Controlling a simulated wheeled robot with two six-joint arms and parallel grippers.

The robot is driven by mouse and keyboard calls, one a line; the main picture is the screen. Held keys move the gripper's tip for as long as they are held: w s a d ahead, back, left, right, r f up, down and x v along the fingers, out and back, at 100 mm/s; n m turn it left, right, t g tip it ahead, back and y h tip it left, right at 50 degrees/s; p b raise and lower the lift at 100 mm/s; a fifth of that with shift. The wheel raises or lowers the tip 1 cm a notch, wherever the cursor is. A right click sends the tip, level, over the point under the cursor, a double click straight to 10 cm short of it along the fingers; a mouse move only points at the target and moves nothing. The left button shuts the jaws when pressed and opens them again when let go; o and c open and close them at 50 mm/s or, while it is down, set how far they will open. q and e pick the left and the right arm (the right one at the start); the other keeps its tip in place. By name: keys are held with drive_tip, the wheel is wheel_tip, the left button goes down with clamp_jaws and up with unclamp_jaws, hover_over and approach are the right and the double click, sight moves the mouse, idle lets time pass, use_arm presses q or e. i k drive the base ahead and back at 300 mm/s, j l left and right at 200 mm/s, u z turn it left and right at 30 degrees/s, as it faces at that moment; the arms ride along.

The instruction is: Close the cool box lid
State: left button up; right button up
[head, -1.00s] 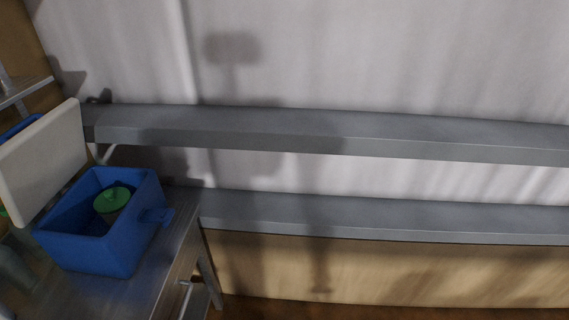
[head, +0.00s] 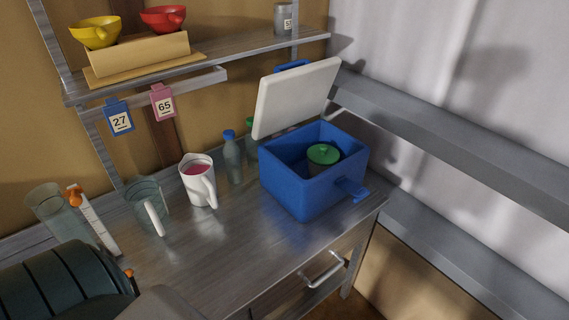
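The blue cool box (head: 302,193) stands on the metal counter near its right end. Its white lid (head: 296,98) is raised and leans up at the box's back left side, so the box is open. A jar with a green lid (head: 323,154) sits inside the box. A blue latch tab (head: 351,190) sticks out from the box's right side. Neither of my grippers shows in the head view.
A white jug with pink contents (head: 199,182), a clear jug (head: 148,207) and a blue-capped bottle (head: 232,158) stand left of the box. A shelf (head: 230,55) with bowls hangs above. A dark ribbed object (head: 65,285) lies front left. The counter before the box is clear.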

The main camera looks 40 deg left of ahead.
sight(286, 98)
drive_tip(key=u, duration=0.9)
